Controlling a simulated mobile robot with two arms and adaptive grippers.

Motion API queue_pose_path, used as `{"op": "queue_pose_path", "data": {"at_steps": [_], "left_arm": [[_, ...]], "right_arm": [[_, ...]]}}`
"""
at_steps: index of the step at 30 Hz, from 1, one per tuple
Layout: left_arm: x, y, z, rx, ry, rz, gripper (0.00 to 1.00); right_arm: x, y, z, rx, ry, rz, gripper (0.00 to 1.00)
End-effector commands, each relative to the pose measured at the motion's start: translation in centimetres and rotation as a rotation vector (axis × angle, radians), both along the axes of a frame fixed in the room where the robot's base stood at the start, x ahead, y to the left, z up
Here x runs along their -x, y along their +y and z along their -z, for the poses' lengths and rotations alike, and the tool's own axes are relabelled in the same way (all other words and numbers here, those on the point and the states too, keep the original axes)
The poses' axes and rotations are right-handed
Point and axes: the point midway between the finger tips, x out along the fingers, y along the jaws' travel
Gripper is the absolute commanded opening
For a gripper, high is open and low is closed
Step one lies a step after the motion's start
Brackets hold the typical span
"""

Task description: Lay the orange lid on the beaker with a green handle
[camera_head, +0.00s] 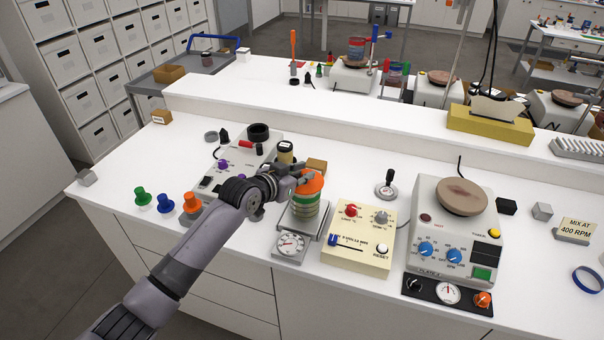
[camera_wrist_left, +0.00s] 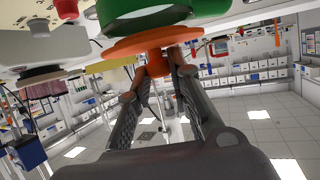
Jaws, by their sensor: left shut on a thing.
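My left gripper (camera_head: 312,172) is shut on the knob of the orange lid (camera_head: 311,186). The wrist view shows both fingers (camera_wrist_left: 163,70) closed on the orange knob, with the flat disc of the orange lid (camera_wrist_left: 150,42) beyond them. The beaker with a green band (camera_head: 304,200) stands directly under the lid on a small scale. The wrist view shows a green ring (camera_wrist_left: 145,20) close against the lid's far side. The lid is at the beaker's mouth; I cannot tell whether it rests on the rim. My right gripper is not in view.
The scale (camera_head: 290,244) has a dial in front. A cream control box (camera_head: 357,262) stands close on the right. Green (camera_head: 142,196), blue (camera_head: 165,204) and orange (camera_head: 190,202) knobbed pieces stand at left. A dark-lidded jar (camera_head: 285,152) and a brown block (camera_head: 317,165) are behind.

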Motion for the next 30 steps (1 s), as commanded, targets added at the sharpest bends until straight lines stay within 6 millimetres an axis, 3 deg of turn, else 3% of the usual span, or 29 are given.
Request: {"op": "queue_pose_path", "data": {"at_steps": [20,21,30], "left_arm": [[0.0,0.0,1.5,0.0,0.0,0.0,0.0],[0.0,0.0,1.4,0.0,0.0,0.0,0.21],[0.0,0.0,1.4,0.0,0.0,0.0,0.41]], "right_arm": [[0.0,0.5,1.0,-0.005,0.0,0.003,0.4],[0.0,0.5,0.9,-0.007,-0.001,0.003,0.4],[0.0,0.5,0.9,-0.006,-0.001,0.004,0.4]]}}
